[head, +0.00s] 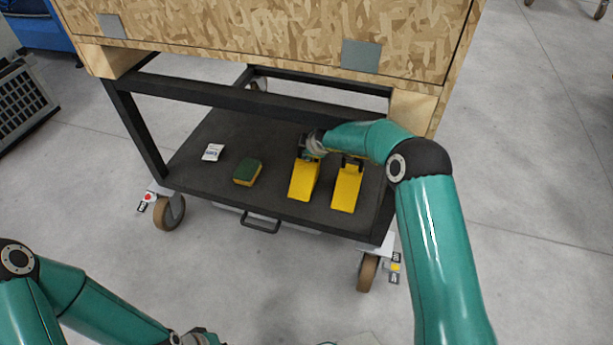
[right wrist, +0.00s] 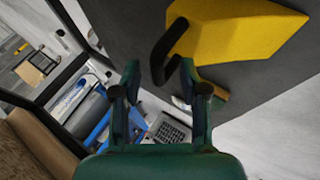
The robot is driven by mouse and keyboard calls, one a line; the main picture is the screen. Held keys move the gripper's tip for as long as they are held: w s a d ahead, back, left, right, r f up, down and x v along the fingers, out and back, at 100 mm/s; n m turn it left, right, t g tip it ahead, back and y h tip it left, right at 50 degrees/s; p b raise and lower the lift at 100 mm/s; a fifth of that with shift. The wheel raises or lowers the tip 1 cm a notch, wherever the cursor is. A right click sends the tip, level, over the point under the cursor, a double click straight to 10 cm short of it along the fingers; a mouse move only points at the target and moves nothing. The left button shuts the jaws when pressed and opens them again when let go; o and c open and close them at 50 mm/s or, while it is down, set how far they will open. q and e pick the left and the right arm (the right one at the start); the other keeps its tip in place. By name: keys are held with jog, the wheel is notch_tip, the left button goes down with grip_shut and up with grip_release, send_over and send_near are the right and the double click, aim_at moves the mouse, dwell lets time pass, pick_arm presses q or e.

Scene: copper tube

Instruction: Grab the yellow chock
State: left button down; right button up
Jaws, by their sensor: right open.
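Two yellow wedge chocks lie side by side on the cart's lower shelf in the head view: a left chock (head: 303,182) and a right chock (head: 346,190). My right gripper (head: 305,152) is at the back end of the left chock, partly hiding it. In the right wrist view a yellow chock (right wrist: 240,28) with a black looped handle (right wrist: 163,52) shows. The open fingers (right wrist: 160,75) are on either side of the handle's near end; I cannot tell whether they touch it. My left gripper (head: 198,338) is at the bottom edge, mostly cut off.
A green and yellow sponge (head: 248,172) and a small white packet (head: 213,152) lie left of the chocks on the dark shelf (head: 205,185). The wooden crate (head: 260,35) overhangs the shelf from above. Dark frame posts (head: 135,130) bound the sides.

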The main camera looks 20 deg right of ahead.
jog(key=shift+x, duration=0.85)
grip_shut()
jog(key=shift+r, duration=0.1)
